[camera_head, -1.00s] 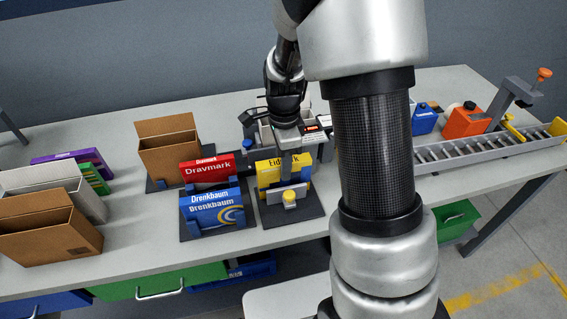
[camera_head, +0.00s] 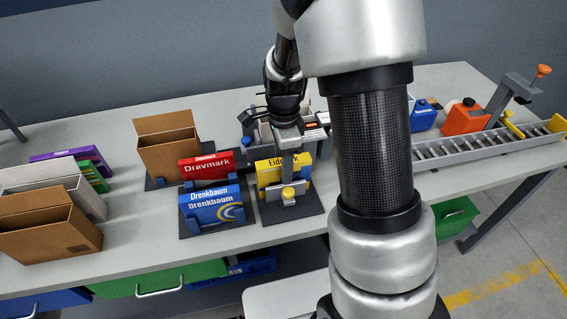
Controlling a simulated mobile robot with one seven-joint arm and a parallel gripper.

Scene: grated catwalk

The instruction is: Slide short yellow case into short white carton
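The yellow case (camera_head: 267,173), with dark lettering on its top part, stands upright in a dark holder on the table, right of the red and blue cases. The white carton (camera_head: 92,202) stands open-topped at the left, partly hidden behind a brown carton. The far finger is hidden, so I cannot tell whether the gripper is closed on the case.
A red case (camera_head: 207,168) and a blue case (camera_head: 210,209) stand in holders beside the yellow one. Brown cartons (camera_head: 50,243) (camera_head: 170,152) and purple and green cases stand left. A roller conveyor (camera_head: 480,145) and orange container (camera_head: 467,120) are at right. Open table lies between the left cartons and the holders.

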